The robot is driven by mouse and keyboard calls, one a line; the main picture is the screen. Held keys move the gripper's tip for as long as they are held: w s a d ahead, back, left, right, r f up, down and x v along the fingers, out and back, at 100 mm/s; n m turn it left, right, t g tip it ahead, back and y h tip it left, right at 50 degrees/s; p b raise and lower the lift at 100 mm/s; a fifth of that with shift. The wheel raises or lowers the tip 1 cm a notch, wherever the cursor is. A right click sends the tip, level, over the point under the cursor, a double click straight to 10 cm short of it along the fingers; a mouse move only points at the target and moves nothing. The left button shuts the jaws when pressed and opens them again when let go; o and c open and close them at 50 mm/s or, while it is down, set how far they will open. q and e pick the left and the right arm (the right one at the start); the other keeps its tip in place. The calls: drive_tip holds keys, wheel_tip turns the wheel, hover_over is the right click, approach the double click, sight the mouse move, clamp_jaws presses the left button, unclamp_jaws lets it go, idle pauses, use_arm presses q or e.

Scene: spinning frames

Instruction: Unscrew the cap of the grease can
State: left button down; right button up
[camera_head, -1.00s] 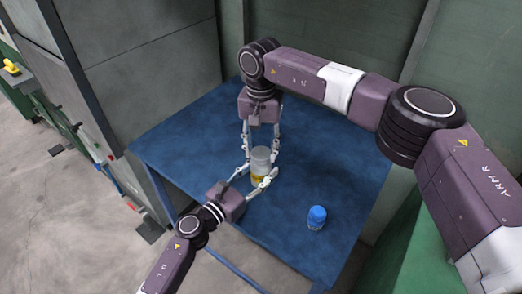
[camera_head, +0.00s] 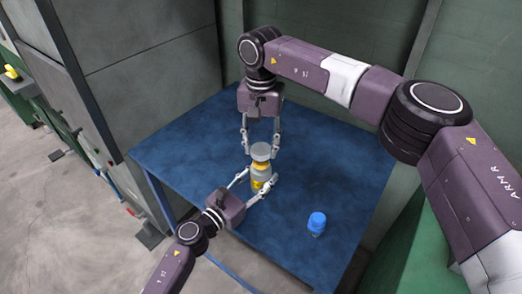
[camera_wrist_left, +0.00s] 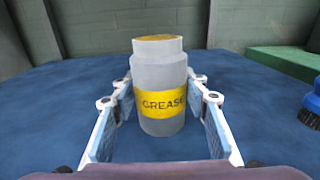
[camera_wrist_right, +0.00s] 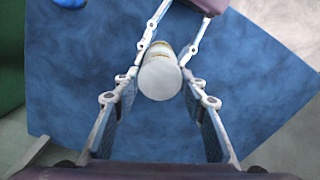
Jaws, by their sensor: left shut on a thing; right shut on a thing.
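The grey grease can (camera_head: 260,174), with a yellow label reading GREASE (camera_wrist_left: 162,103), stands upright on the blue table. My left gripper (camera_head: 258,180) is shut around the can's body from the front, one finger on each side. The grey round cap (camera_head: 261,150) is off the can, just above its neck, and yellow shows between them. The left wrist view shows the can's open yellow-brown top. My right gripper (camera_head: 261,147) points down from above and is shut on the cap, which the right wrist view shows as a grey disc (camera_wrist_right: 160,80) between its fingers.
A blue-topped brush (camera_head: 317,222) stands on the blue table (camera_head: 185,150) to the right of the can, near the front edge. It also shows in the left wrist view (camera_wrist_left: 312,112). Walls rise behind the table, and much of the tabletop is clear.

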use_arm(q)
drive_tip(key=c, duration=1)
unclamp_jaws()
drive_tip(key=shift+c, duration=0.2)
drive_tip(key=shift+s, duration=0.1)
